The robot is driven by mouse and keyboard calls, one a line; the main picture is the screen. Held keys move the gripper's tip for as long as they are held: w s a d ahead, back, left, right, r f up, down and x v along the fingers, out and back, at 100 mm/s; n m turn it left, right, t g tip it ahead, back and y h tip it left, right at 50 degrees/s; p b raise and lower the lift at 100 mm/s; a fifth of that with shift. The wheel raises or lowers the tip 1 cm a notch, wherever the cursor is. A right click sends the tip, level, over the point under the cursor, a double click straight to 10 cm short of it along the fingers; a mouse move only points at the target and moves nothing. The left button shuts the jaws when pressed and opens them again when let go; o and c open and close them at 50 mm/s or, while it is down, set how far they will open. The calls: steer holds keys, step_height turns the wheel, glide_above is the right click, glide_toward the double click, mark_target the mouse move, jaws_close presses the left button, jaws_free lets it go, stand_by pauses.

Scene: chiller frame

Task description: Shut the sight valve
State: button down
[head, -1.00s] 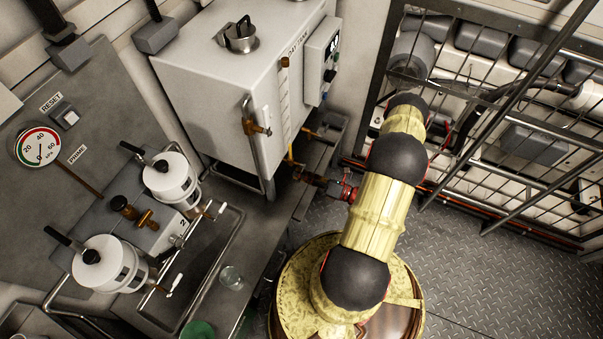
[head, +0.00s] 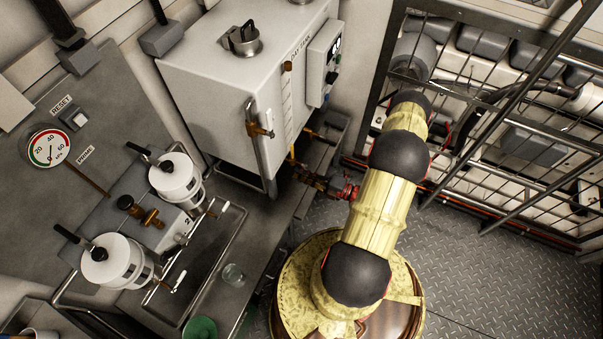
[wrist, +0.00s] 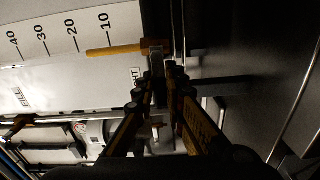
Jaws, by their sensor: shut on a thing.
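The sight valve shows in the wrist view as a yellow lever (wrist: 115,50) lying along the white scale marked 10 to 40, with a partly hidden label beside it. In the head view the yellow lever (head: 292,153) is small, low on the front of the day tank (head: 225,85). My gripper (wrist: 158,62) is shut on the valve at the lever's right end in the wrist view. The fingers cover part of the valve body. In the head view my gripper (head: 308,178) is small and dark beside the tank's lower corner.
A metal rail (head: 264,160) runs down the tank's front edge. A wire cage (head: 500,120) stands at the right. Two white filter housings (head: 175,177) with black levers and a pressure gauge (head: 49,148) are at the left. The chequered floor (head: 480,260) is open at the lower right.

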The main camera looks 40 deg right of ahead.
steer(key=shift+d+r, duration=0.1)
steer(key=shift+r, duration=0.15)
steer(key=c, duration=1.8)
jaws_free()
steer(key=shift+c, duration=0.2)
steer(key=shift+f, duration=0.1)
steer(key=v, duration=1.2)
